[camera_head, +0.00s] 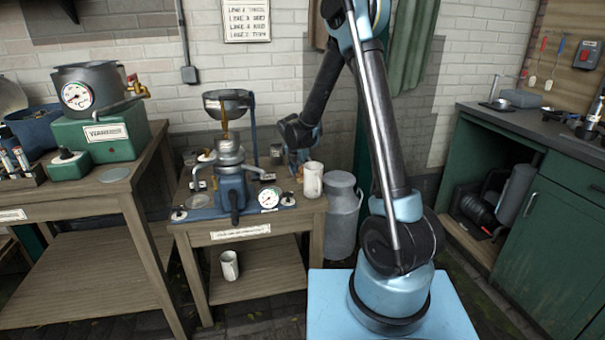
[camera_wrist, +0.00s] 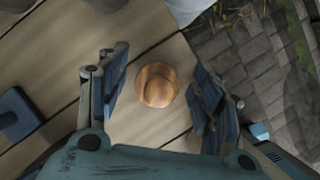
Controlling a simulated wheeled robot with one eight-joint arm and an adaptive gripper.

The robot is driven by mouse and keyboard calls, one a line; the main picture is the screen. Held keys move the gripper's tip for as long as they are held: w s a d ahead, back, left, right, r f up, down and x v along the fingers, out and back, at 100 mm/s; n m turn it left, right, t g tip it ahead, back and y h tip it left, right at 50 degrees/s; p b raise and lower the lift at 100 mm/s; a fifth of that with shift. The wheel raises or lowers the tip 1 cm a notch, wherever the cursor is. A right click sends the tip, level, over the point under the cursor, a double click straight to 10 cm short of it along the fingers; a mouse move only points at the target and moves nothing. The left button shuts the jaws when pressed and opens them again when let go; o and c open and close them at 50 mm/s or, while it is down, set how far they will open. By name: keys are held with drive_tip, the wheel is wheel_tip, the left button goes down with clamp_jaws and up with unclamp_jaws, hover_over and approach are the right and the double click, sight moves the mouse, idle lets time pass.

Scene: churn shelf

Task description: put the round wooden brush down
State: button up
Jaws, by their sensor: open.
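The round wooden brush (camera_wrist: 157,86) shows from above in the wrist view as a brown rounded wooden top. It appears to stand on the wooden table (camera_wrist: 139,129), close to its edge. My gripper (camera_wrist: 157,64) is open, with one blue finger on each side of the brush and visible gaps between. In the head view my gripper (camera_head: 300,157) is low over the right end of the middle table (camera_head: 290,217), just left of a white mug. The brush is too small and covered there to make out clearly.
A white mug (camera_head: 313,180) stands close to the right of my gripper. A blue device with a gauge (camera_head: 269,197) and funnel fills the table's middle. A grey milk can (camera_head: 342,215) stands on the floor to the right. A second mug (camera_head: 229,265) is on the lower shelf.

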drive_tip(key=shift+r, duration=0.1)
drive_tip(key=v, duration=1.2)
drive_tip(key=s+d+r+m, duration=0.4)
drive_tip(key=s+d+m, duration=0.2)
drive_tip(key=d, duration=0.3)
drive_tip(key=s+d+r+m+g, duration=0.1)
drive_tip(key=s+d+r+m, duration=0.1)
drive_tip(key=s+d+m, duration=0.7)
drive_tip(key=s+d+f+m, duration=0.2)
drive_tip(key=s+m, duration=0.3)
drive_tip(key=s, duration=0.2)
drive_tip(key=s+d+f+m+y, duration=0.1)
drive_tip(key=s+d+f+m, duration=0.2)
drive_tip(key=s+m, duration=0.2)
drive_tip(key=s+d+f+m+y, duration=0.1)
drive_tip(key=s+m, duration=0.4)
drive_tip(key=s, duration=0.5)
drive_tip(key=shift+d+f+g, duration=0.4)
drive_tip(key=shift+d+f, duration=0.4)
drive_tip(key=shift+d, duration=0.15)
